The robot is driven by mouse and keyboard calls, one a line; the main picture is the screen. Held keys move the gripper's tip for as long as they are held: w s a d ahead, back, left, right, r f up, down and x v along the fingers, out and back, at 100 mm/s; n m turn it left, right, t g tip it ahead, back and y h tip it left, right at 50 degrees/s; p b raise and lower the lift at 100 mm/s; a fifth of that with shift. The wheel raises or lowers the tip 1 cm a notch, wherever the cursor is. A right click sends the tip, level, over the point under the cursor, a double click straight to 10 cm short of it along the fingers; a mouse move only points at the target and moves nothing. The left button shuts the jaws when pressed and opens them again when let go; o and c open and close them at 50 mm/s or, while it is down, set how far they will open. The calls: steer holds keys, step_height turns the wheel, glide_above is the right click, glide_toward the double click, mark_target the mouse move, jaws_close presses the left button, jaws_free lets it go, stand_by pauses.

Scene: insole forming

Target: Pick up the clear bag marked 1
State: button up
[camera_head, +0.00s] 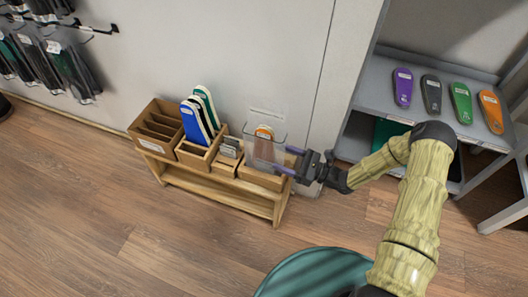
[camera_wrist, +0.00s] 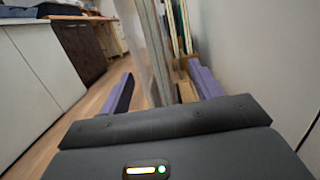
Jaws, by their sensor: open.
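The wooden rack (camera_head: 225,194) stands against the wall, with blue and green insoles (camera_head: 196,116) and small grey pieces (camera_head: 229,147) left of the bag. A grey shelf (camera_head: 445,110) with coloured insoles is at right. Dark packs (camera_head: 40,58) hang at left. The front floor is clear.

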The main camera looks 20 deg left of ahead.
mark_target(269, 152)
steer(key=shift+a, duration=0.25)
steer(key=shift+a, duration=0.1)
steer(key=a, duration=0.1)
steer(key=a+b, duration=0.1)
steer(key=a, duration=0.1)
steer(key=a+b, duration=0.1)
steer(key=shift+a+r, duration=0.15)
steer(key=shift+r, duration=0.2)
steer(key=shift+a+r, duration=0.15)
steer(key=shift+a, duration=0.2)
steer(key=c, duration=1)
